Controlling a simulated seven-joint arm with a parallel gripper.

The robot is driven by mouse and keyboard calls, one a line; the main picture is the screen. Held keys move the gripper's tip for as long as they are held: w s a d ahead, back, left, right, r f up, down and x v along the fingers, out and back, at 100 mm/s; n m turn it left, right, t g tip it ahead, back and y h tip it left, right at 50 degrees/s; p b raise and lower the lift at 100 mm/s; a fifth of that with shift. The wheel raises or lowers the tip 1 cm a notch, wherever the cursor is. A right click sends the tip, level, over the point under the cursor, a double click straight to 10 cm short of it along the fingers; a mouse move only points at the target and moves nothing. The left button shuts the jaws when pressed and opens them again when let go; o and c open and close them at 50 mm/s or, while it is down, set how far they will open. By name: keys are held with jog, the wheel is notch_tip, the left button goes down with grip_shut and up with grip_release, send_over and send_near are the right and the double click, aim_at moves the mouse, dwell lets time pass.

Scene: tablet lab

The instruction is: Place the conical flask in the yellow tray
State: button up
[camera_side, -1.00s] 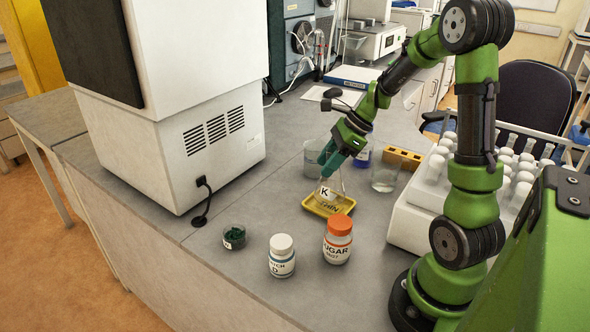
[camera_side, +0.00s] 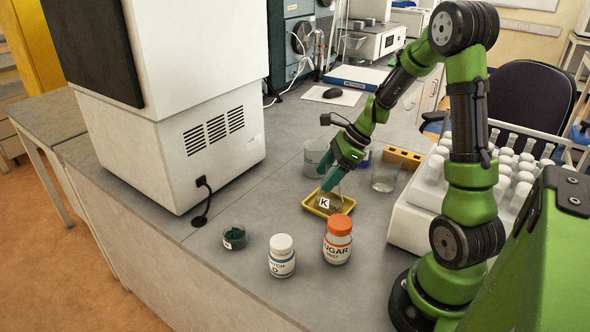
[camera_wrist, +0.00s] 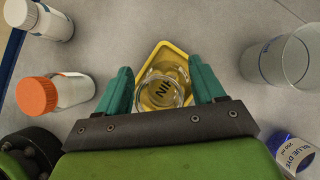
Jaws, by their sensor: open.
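The clear conical flask, with a white label marked K (camera_side: 324,203), stands in the small yellow tray (camera_side: 308,208) on the grey bench. In the wrist view, the flask (camera_wrist: 178,75) appears between my two teal fingers, and dark lettering shows through its glass. The yellow tray (camera_wrist: 165,47) shows beneath and around it. My gripper (camera_side: 331,180) points down over the tray at the flask's neck. In the wrist view my gripper (camera_wrist: 162,85) is open, with gaps on both sides of the glass. Part of the tray is hidden by my gripper.
An orange-capped sugar jar (camera_side: 338,242), a white-capped bottle (camera_side: 282,258) and a small dark-filled dish (camera_side: 234,238) stand in front. Clear beakers (camera_side: 384,175) (camera_side: 315,160) and a blue dye bottle (camera_wrist: 294,152) are close by. A white vial rack (camera_side: 420,222) stands right.

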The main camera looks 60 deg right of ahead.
jog(key=shift+r, duration=0.1)
jog(key=shift+r, duration=0.2)
jog(key=v, duration=1.1)
jog(key=s+a+r+n, duration=0.2)
jog(key=a+n, duration=0.5)
jog(key=n, duration=0.1)
jog(key=s+a+r+n+t+h, duration=0.1)
jog(key=a+r+n, duration=0.1)
jog(key=a+n, duration=0.6)
jog(key=s+a+r+n+t+h, duration=0.1)
jog(key=s+a+r+n, duration=0.1)
jog(key=a+n, duration=0.5)
jog(key=shift+s+a+n, duration=0.35)
jog(key=shift+a+n, duration=0.05)
jog(key=shift+a, duration=0.2)
